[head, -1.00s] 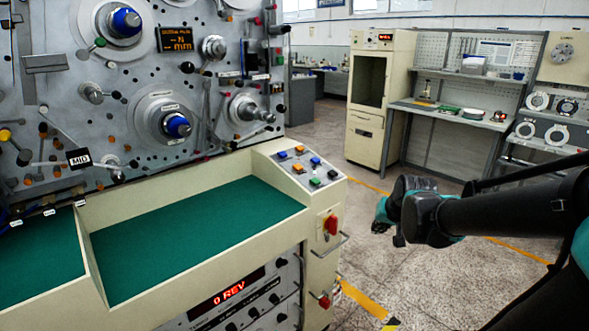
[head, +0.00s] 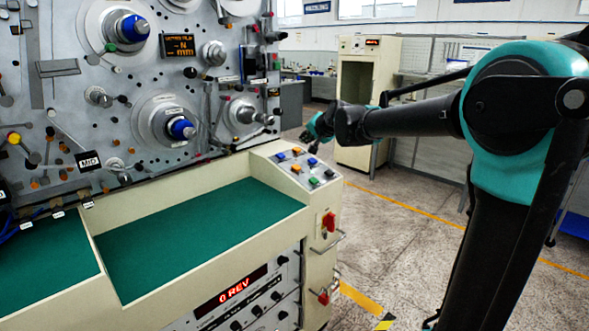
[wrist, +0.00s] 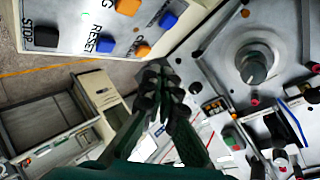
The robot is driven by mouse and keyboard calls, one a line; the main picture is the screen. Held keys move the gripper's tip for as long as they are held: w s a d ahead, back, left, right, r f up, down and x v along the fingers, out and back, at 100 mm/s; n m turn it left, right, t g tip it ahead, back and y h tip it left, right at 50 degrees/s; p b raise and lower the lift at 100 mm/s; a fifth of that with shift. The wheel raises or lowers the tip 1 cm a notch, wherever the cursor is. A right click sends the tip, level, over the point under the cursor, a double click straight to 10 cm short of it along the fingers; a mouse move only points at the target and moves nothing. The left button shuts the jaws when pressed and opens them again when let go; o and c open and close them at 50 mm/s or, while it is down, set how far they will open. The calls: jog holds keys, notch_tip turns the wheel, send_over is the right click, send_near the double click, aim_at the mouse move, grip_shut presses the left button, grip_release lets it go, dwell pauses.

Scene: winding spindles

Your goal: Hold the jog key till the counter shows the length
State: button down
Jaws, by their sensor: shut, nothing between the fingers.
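The key panel (head: 300,168) is the sloped top at the right end of the cream bench and bears several coloured keys. The wrist view shows a blue key (wrist: 105,43) marked RESET, a black key (wrist: 40,34) marked STOP, and an orange key (wrist: 127,6) beside a cut-off label ending in G. The counter (head: 236,291) on the bench front reads 0 REV in red. My gripper (head: 310,136) is above the panel's far edge in the head view; in the wrist view its fingertips (wrist: 156,70) are shut, empty and apart from the keys.
The machine face (head: 90,100) with spindles and levers rises behind the bench. An orange display (head: 179,46) is on it. A red switch (head: 328,222) and a handle stick out at the bench's right end. A cream cabinet (head: 356,75) stands farther back.

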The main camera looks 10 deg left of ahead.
aim_at(299, 169)
jog(key=shift+a, duration=0.1)
dwell(0.3)
jog(key=shift+w+a+f, duration=0.25)
jog(key=shift+a+f, duration=0.05)
jog(key=shift+f, duration=1.1)
jog(key=shift+w+a+f, duration=0.25)
jog(key=shift+a+f, duration=0.05)
jog(key=shift+f, duration=1.1)
jog(key=shift+w+a+f, duration=0.25)
jog(key=shift+a+f, duration=0.05)
jog(key=shift+f, duration=1.1)
jog(key=shift+f, duration=0.1)
jog(key=shift+f, duration=0.3)
jog(key=shift+w+a+f, duration=0.15)
jog(key=shift+f, duration=0.3)
dwell(2.6)
